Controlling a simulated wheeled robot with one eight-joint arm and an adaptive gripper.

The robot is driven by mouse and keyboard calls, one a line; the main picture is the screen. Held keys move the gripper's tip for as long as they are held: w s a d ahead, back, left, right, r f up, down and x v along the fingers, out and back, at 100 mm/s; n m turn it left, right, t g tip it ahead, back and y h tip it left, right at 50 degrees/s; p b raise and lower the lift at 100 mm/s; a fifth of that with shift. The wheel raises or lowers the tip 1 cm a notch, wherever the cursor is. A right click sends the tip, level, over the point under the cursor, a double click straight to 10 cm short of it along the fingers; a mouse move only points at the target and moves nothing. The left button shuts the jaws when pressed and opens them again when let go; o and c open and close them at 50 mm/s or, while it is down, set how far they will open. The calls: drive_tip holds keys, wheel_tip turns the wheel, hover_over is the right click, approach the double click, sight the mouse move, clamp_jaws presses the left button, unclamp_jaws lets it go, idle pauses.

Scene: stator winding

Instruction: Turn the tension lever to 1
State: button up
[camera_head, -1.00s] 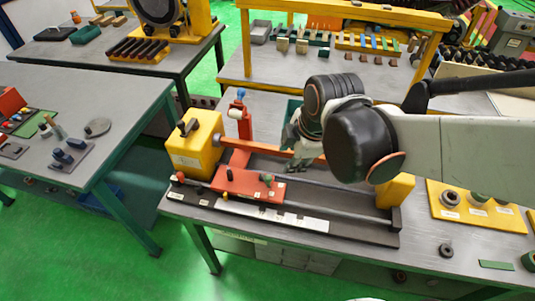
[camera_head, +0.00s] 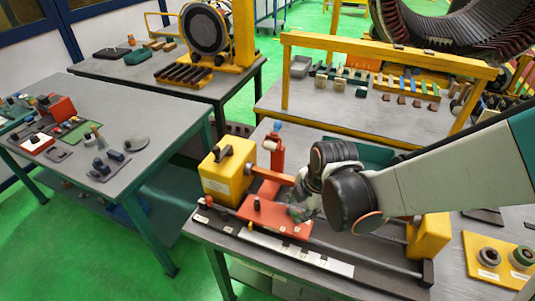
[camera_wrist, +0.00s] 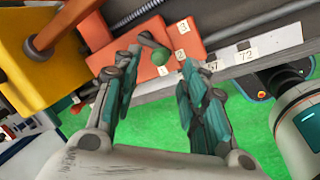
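My gripper (camera_wrist: 158,60) is open, with one finger on each side of the knob; contact cannot be told. In the head view my gripper (camera_head: 303,207) is low at the right end of the red carriage (camera_head: 262,220) and hides the lever there.
A yellow block (camera_head: 230,174) stands left of the carriage and another yellow block (camera_head: 428,238) at the right end of the rails. A numbered white scale strip (camera_head: 290,250) runs along the front. A red post (camera_head: 275,155) stands behind.

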sight(296, 213)
drive_tip(key=shift+b+x, duration=0.55)
drive_tip(key=shift+x, duration=1.95)
clamp_jaws()
